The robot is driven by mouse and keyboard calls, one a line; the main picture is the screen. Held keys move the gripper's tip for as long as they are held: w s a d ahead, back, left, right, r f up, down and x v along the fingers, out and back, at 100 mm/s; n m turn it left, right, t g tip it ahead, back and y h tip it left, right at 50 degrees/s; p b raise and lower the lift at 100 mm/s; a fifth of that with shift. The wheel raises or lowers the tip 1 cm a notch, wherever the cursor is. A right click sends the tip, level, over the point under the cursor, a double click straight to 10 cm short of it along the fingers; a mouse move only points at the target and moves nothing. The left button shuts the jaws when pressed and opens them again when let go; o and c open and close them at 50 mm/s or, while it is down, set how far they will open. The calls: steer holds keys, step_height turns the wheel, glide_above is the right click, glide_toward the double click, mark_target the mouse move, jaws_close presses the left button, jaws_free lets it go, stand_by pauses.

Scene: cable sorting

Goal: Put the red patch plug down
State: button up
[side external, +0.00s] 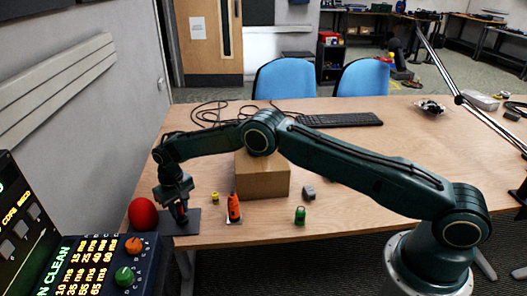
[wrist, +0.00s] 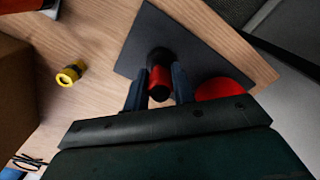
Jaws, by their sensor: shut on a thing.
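My gripper (wrist: 158,92) is shut on the red patch plug (wrist: 159,77), which has a red body and a dark end and sits between the two fingers in the wrist view. The plug is over the dark square mat (wrist: 187,42); I cannot tell whether it touches the mat. In the side view my gripper (side external: 179,208) points down over the mat (side external: 184,228) at the table's left front corner, and the fingers mostly hide the plug.
A red ball (side external: 142,214) is close at the gripper's left. A yellow plug (side external: 215,197), an orange bottle-shaped thing (side external: 234,207), a cardboard box (side external: 264,180), a grey block (side external: 308,192) and a green thing (side external: 300,216) stand to the right. The table's front edge is near.

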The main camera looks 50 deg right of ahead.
mark_target(178, 204)
steer(key=o, duration=1)
steer(key=shift+f, duration=0.15)
step_height(178, 204, up, 12)
steer(key=shift+r, duration=0.15)
stand_by(0.6)
